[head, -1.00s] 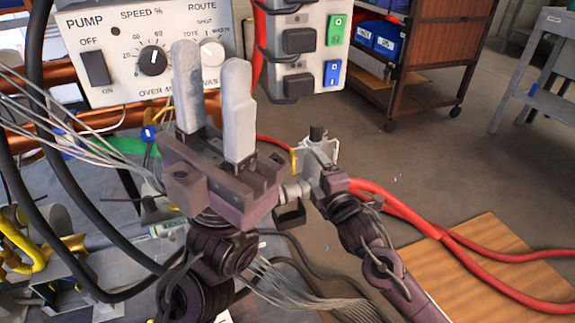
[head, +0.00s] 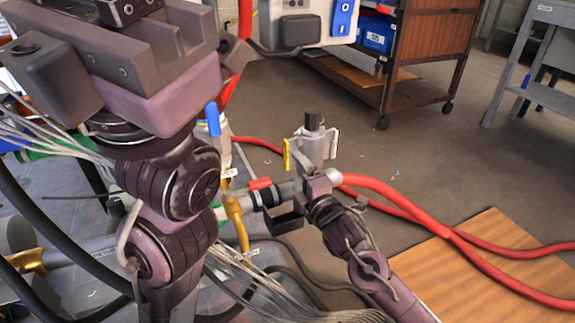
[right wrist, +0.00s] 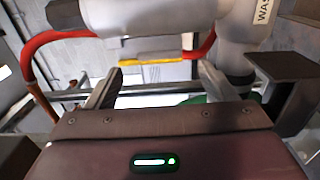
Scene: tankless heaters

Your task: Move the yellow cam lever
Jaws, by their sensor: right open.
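The yellow cam lever (head: 287,154) stands on the left side of a grey coupling (head: 315,148) with a dark top. A pale lever is on the coupling's right side. My right gripper (head: 306,169) is just in front of the coupling, below the yellow lever. In the right wrist view, its two fingers (right wrist: 158,88) are spread apart, and a yellow bar (right wrist: 155,60), which looks like the lever, lies beyond the gap. I cannot tell if they touch. My left gripper's body (head: 150,60) fills the upper left of the head view; its fingertips are out of frame.
Red hoses (head: 430,220) run right from the coupling over a wooden board (head: 490,265). A red-handled valve (head: 258,184) and a blue handle (head: 212,119) are to the left. Cables crowd the lower left. A brown cart (head: 440,50) stands behind on open floor.

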